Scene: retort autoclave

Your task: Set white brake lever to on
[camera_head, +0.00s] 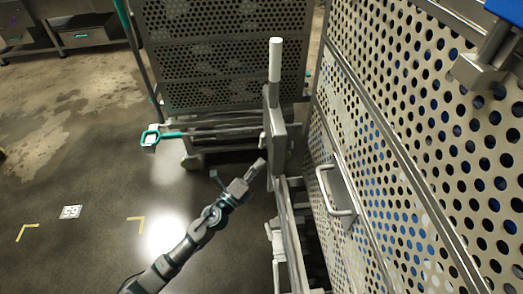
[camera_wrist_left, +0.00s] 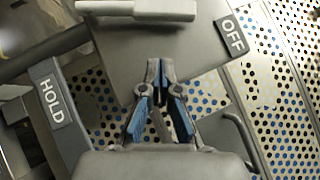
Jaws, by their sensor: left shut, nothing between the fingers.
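The white brake lever (camera_head: 275,60) stands upright on top of a grey metal plate (camera_head: 278,135) in the head view. A pale bar at the top edge of the left wrist view (camera_wrist_left: 138,9) looks like part of this lever. The left wrist view shows an "OFF" label (camera_wrist_left: 233,36) at the right and a "HOLD" label (camera_wrist_left: 55,100) at the left; no "ON" label shows. My left gripper (camera_head: 260,166) is below the lever's handle, beside the plate, and apart from the handle. Its fingers (camera_wrist_left: 158,68) are closed together and empty. My right gripper is out of view.
A perforated panel with blue behind it (camera_head: 420,120) fills the right side, with a metal handle (camera_head: 325,190) protruding. A perforated cart (camera_head: 225,50) stands behind the lever. A teal-edged bar (camera_head: 175,134) reaches left from near the plate. The floor at left is open.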

